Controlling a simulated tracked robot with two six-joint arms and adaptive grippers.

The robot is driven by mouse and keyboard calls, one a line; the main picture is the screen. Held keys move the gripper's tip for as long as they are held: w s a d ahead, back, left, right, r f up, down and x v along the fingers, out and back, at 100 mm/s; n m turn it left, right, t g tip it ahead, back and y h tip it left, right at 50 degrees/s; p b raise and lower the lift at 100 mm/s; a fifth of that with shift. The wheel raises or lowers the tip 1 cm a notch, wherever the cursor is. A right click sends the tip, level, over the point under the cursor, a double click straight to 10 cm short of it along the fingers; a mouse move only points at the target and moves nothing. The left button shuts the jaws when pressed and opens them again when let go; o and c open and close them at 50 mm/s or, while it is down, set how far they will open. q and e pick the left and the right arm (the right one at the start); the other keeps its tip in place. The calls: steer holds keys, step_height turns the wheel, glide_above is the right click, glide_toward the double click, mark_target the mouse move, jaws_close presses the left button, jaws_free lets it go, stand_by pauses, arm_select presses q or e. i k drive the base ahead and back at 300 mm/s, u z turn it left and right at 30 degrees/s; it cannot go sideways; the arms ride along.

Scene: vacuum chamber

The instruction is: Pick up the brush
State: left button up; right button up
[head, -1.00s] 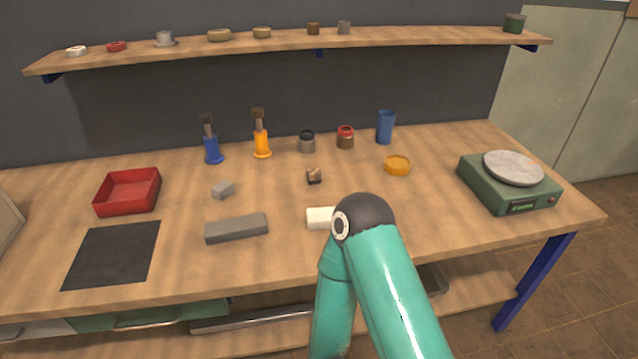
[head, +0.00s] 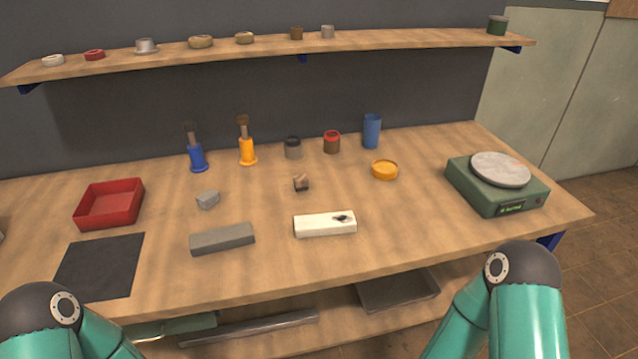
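Two upright brush-like items stand at the back left of the bench. One has a blue handle (head: 197,158) and the other an orange handle (head: 247,151), each with a dark brown top. Only dark joints and teal links of my arms show, at the bottom left and bottom right. Both grippers are out of view, and nothing on the bench is touched by a visible arm part.
On the wooden bench are a red tray (head: 108,222), a dark mat (head: 100,267), a grey bar (head: 222,239), a white block (head: 324,225) with a dark mark, a blue cup (head: 372,131), an orange dish (head: 384,170) and a green scale (head: 490,195). A shelf (head: 270,52) hangs above the back.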

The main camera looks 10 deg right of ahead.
mark_target(301, 182)
steer(key=k, duration=0.65)
steer(key=u, duration=0.25)
steer(key=i, duration=0.55)
steer(key=u, duration=0.6)
steer(key=i, duration=0.8)
steer(key=z, duration=0.65)
